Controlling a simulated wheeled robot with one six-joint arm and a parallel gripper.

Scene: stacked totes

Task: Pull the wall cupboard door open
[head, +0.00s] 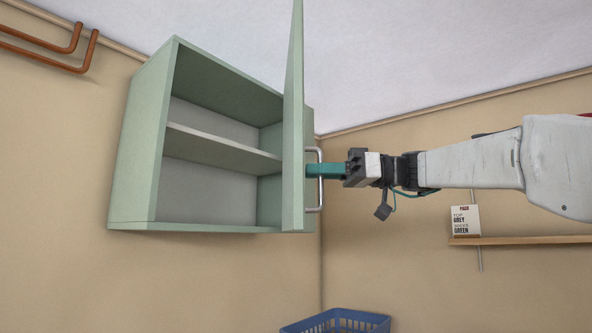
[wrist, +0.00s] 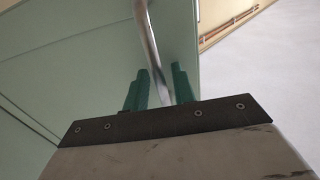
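The pale green wall cupboard (head: 140,150) hangs on the left wall, its front uncovered. Its door (head: 293,130) stands swung out at the right side and shows almost edge-on in the head view. The silver bar handle (head: 320,195) runs upright on the door's right face. My gripper (head: 318,170) reaches in from the right, with teal fingers at the handle. In the wrist view the handle (wrist: 148,40) passes at a slant between the two fingers (wrist: 160,88), close to both, and my gripper appears shut on it. Exact finger contact is hard to see.
Inside the cupboard is a bare shelf (head: 215,148). A blue basket (head: 345,318) is below, near the wall corner. A wooden shelf (head: 530,240) with a small printed box (head: 465,221) is on the right wall. Copper pipes (head: 50,55) run at the upper left.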

